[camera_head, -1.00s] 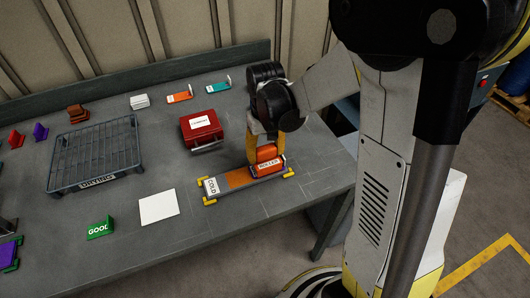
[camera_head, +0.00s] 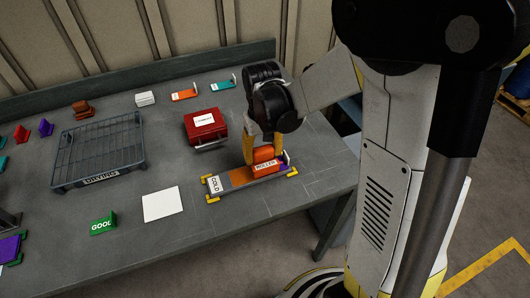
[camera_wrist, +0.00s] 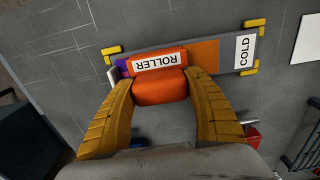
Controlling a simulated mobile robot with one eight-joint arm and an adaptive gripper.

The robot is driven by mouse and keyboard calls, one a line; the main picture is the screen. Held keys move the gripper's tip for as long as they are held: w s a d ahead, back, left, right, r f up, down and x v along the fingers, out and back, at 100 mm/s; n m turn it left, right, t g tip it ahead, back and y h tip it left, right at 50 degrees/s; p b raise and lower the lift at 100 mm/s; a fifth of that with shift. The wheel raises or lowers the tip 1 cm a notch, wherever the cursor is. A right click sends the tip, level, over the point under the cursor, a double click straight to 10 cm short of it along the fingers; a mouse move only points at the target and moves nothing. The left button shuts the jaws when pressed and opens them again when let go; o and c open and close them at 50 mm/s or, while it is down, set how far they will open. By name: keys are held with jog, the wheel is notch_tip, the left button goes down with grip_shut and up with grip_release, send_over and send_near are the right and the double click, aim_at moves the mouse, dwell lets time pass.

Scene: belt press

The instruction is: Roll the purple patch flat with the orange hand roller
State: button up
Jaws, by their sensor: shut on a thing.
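My gripper (camera_wrist: 165,100) is shut on the orange hand roller (camera_wrist: 160,88), which carries a white ROLLER label. The roller also shows in the head view (camera_head: 265,155), over the right part of a long narrow plate with yellow corner brackets. The plate has a white COLD label (camera_wrist: 245,50) at one end and a flat orange area (camera_wrist: 203,52) beside it. A small piece of the purple patch (camera_wrist: 122,68) shows at the other end, past the roller. The roller hides the rest. I cannot tell whether the roller presses on the surface.
A red box (camera_head: 201,126) stands behind the plate. A wire drying rack (camera_head: 100,150), a white sheet (camera_head: 163,205) and a green GOOD sign (camera_head: 103,224) lie to the left. The bench (camera_head: 230,225) is clear in front of the plate.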

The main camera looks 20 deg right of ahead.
jog(key=shift+o, duration=0.2)
jog(key=shift+a, duration=0.2)
jog(key=shift+d, duration=0.1)
jog(key=shift+d, duration=0.4)
jog(key=shift+c, duration=0.2)
jog(key=shift+d, duration=0.1)
jog(key=shift+o, duration=0.2)
jog(key=shift+d, duration=0.4)
jog(key=shift+r, duration=0.15)
jog(key=shift+r+p, duration=2.55)
jog(key=shift+r, duration=0.95)
jog(key=shift+f, duration=0.15)
